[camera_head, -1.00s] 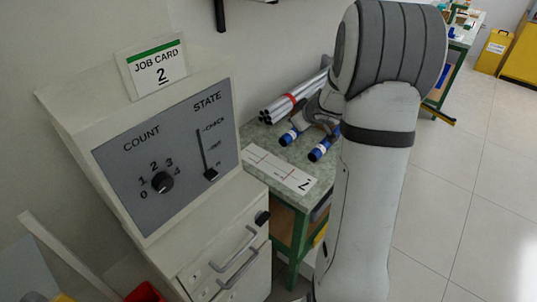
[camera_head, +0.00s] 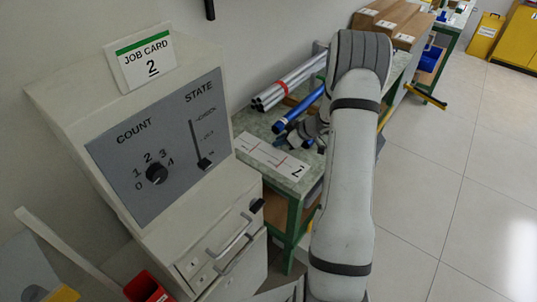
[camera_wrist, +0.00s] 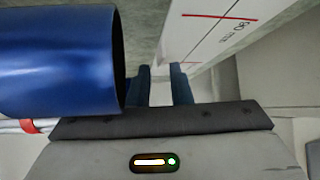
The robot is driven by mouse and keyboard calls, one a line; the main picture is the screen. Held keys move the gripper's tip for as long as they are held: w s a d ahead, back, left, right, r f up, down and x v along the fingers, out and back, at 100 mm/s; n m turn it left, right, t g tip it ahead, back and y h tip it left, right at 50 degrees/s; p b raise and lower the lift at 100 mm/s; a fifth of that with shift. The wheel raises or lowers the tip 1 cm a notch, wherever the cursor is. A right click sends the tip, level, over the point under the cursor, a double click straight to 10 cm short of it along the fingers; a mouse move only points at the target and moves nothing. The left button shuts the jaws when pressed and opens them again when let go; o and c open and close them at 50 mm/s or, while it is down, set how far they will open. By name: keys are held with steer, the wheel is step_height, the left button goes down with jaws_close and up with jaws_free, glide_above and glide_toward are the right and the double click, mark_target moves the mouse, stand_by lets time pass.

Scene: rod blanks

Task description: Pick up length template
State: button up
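The length template is a flat white strip with red marks and a "2" (camera_head: 270,158), lying along the front of the green bench top. In the wrist view the white template (camera_wrist: 205,35) is at upper right, its near corner just beyond the fingertips. My gripper (camera_wrist: 161,85) shows there as two dark blue fingers with a gap between them, apparently empty.
A blue tube (camera_head: 299,109) lies beside my gripper and fills the left of the wrist view (camera_wrist: 60,60). Grey rods with a red band (camera_head: 290,83) lie behind it. A cabinet with a control panel (camera_head: 160,150) and job card 2 (camera_head: 146,60) stands at left. Floor at right is clear.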

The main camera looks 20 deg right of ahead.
steer(key=shift+x, duration=1.2)
steer(key=shift+c, duration=0.5)
jaws_close()
steer(key=shift+r, duration=0.1)
